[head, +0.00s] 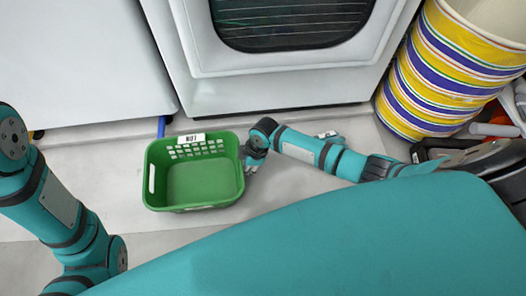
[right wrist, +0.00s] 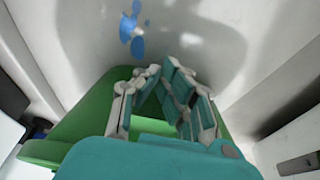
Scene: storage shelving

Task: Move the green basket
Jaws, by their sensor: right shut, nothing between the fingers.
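The green basket (head: 205,180) stands upright and looks empty on the pale floor, in front of white cabinets. It has slotted walls and a white label on its far rim. My right gripper (head: 249,168) is at the basket's right side, close to the rim; I cannot tell whether it touches. In the right wrist view the shut, empty fingers (right wrist: 161,72) are in front of the green basket (right wrist: 90,122), which is partly hidden behind them. My left arm comes in at the left, but its gripper does not show.
A white appliance (head: 280,68) with a dark window stands just behind the basket, and a white cabinet (head: 75,60) is at the far left. A striped bin (head: 440,75) is at the right, with dark clutter below it. The floor left of the basket is clear.

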